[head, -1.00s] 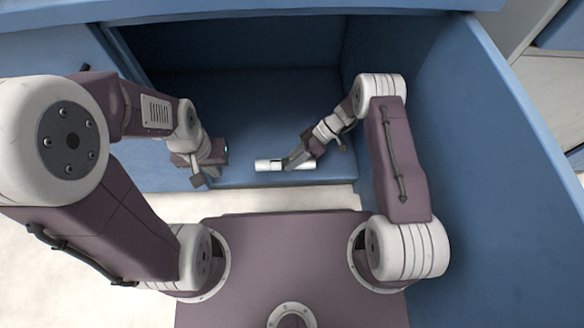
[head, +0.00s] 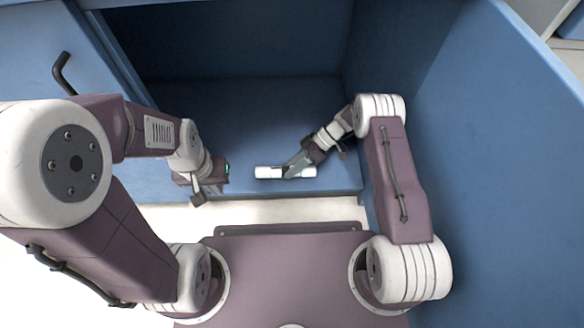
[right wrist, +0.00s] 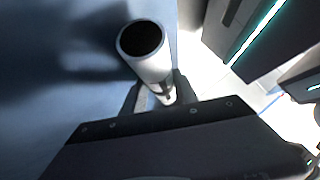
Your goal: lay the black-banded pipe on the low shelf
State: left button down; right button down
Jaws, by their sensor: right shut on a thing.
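The white pipe (head: 268,172) shows in the head view, lying level across the picture above the front part of the blue low shelf (head: 250,125). My right gripper (head: 290,171) is shut around its middle. In the right wrist view the pipe (right wrist: 152,65) stands out between the two fingers, with its dark open end toward the camera and a small dark mark near the fingers. Whether the pipe touches the shelf I cannot tell. My left gripper (head: 198,196) hangs at the shelf's front left, apart from the pipe; its jaw opening is unclear.
A tall blue side panel (head: 480,140) stands close to the right of my right arm. A blue door with a dark handle (head: 62,72) is at the left. The shelf behind the pipe looks clear. Pale floor (head: 270,213) shows between the shelf and my base.

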jog(key=shift+f, duration=0.2)
dwell(0.4)
jog(key=c, duration=0.9)
grip_release()
jog(key=shift+o, duration=0.2)
jog(key=shift+w, duration=0.1)
